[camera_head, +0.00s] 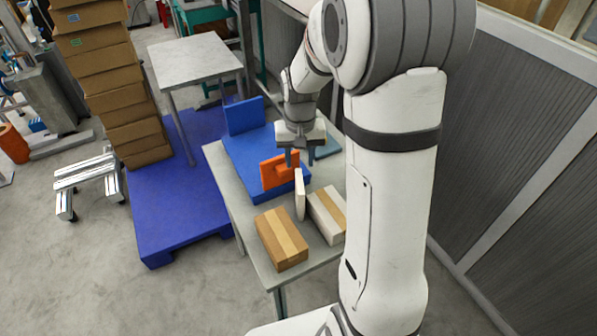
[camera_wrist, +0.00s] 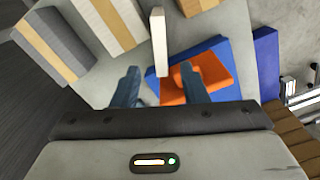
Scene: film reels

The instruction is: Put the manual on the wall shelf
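My gripper (camera_head: 299,160) is above the table near the orange piece. In the wrist view its two fingers (camera_wrist: 160,80) are apart with nothing held. A thin white slab (camera_head: 300,196) stands on edge on the table; in the wrist view it (camera_wrist: 158,40) shows beyond the gap between the fingers. No label shows which thing is the manual. I cannot make out a wall shelf.
The grey table (camera_head: 238,205) also bears a blue slab with an upright back (camera_head: 243,116), a brown taped box (camera_head: 281,238) and a white taped box (camera_head: 325,212), partly behind my arm. A blue pallet (camera_head: 170,220) and stacked cartons (camera_head: 110,75) are at left; a ribbed wall is at right.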

